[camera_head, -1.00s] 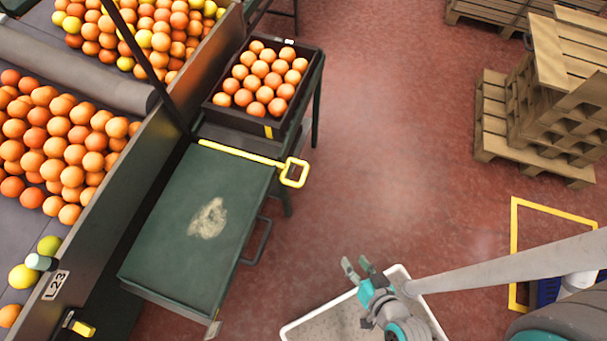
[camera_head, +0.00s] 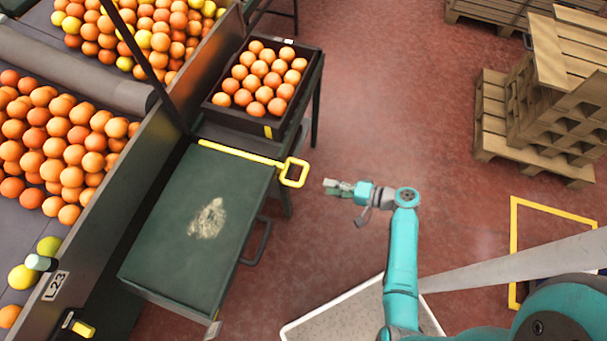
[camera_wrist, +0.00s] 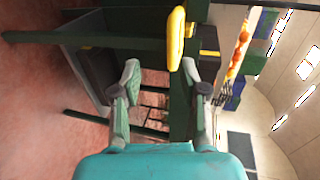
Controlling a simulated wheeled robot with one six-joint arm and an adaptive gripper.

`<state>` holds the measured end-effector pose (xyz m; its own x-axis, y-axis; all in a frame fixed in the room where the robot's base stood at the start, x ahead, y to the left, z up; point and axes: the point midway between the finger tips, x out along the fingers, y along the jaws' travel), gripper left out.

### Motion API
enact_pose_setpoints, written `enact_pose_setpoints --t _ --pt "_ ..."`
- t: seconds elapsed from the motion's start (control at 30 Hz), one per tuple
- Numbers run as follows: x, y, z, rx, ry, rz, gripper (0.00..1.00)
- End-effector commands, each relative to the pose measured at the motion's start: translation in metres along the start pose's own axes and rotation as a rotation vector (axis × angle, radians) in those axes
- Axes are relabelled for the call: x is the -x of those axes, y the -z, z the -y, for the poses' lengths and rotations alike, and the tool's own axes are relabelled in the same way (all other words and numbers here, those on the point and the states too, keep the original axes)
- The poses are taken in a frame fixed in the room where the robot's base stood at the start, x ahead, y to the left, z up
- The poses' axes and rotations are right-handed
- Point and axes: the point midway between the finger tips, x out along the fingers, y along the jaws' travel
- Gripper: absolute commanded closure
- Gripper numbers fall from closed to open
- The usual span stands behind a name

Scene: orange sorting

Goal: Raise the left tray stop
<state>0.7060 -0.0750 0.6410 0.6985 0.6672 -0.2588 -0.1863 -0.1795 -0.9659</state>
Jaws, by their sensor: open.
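The tray stop is a yellow bar (camera_head: 240,153) lying low along the far edge of the green table (camera_head: 175,245). Its square loop handle (camera_head: 294,183) sticks out past the table's right side. My gripper (camera_head: 330,187) is to the right of the loop, apart from it, pointing left, open and empty. In the wrist view, the yellow loop (camera_wrist: 176,38) shows edge-on ahead, above and slightly right of the middle between my open fingers (camera_wrist: 158,80).
A dark crate of oranges (camera_head: 212,112) stands just beyond the bar. A dark handle (camera_head: 258,240) juts from the table's right side. A white bin (camera_head: 310,325) is on the floor below my arm. Wooden pallets (camera_head: 490,120) stand at right. Red floor between is clear.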

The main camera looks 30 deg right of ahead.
Motion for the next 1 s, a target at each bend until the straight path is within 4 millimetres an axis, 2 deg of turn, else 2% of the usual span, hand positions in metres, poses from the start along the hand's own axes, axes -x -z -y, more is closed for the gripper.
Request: enact_pose_setpoints --t 0.1,0.27,0.47,0.8,1.0 --pt "0.007 0.014 0.01 0.002 0.046 0.017 0.57" --pt "0.003 0.016 0.013 0.002 0.06 0.025 0.57" --pt "-0.021 0.014 0.014 0.002 0.059 0.028 0.57" --pt "-0.074 0.013 0.017 0.002 0.058 0.027 0.57" --pt "-0.094 0.013 0.018 0.003 0.058 0.025 0.57"
